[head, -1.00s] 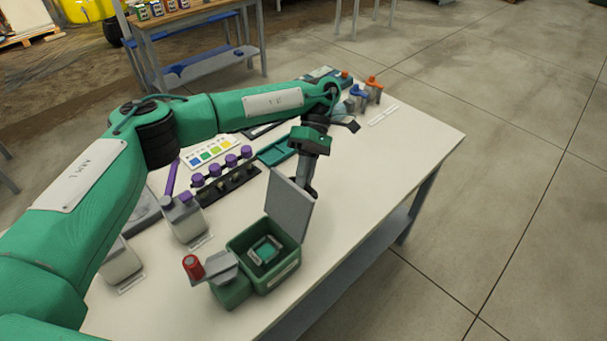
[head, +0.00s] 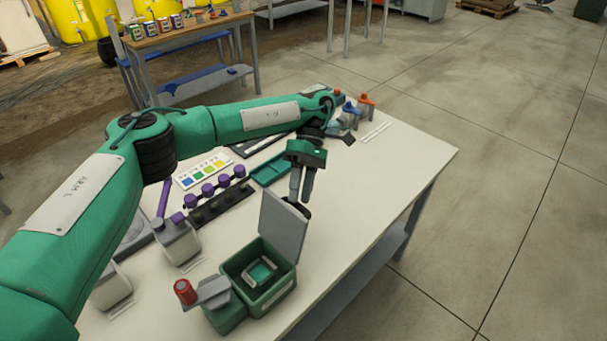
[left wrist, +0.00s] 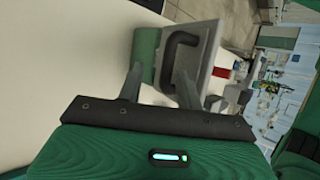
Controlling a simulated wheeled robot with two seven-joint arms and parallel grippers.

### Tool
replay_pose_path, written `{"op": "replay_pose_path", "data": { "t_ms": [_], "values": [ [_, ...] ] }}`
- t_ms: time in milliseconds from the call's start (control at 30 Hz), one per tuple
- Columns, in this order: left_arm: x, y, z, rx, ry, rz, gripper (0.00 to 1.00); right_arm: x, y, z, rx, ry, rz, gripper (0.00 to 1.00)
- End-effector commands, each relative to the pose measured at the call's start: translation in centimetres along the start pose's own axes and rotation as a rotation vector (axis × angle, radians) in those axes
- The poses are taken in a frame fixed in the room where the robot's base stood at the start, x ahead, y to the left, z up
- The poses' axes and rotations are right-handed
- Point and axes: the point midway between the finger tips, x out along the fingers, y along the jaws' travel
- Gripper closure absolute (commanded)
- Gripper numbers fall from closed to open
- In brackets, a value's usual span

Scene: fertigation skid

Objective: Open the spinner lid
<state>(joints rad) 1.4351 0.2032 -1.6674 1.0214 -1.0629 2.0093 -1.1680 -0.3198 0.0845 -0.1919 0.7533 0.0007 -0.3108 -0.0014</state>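The spinner is a green box (head: 230,272) at the table's front end in the head view. Its grey lid (head: 283,228) stands up, tilted slightly, on the far side, and the box is open. A grey-rimmed green part (head: 261,271) shows inside. My left gripper (head: 301,198) is behind the lid, fingers pointing down. The lid's black handle (left wrist: 180,52) lies just beyond the fingertips; contact cannot be told. My right gripper is not in view.
A red knob (head: 185,291) is beside the spinner. Grey bottles (head: 177,243), a rack with purple caps (head: 217,195) and a green tray (head: 270,169) stand left of and behind it. The table's right side is mostly clear.

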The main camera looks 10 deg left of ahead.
Motion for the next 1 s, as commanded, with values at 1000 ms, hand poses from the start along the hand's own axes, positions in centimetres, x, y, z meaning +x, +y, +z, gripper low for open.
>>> {"op": "replay_pose_path", "data": {
  "t_ms": [1000],
  "values": [
    [-5.8, 0.0, 0.0, -0.001, 0.0, 0.003, 0.64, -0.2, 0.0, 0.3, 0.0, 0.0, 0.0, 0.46]
  ]
}}
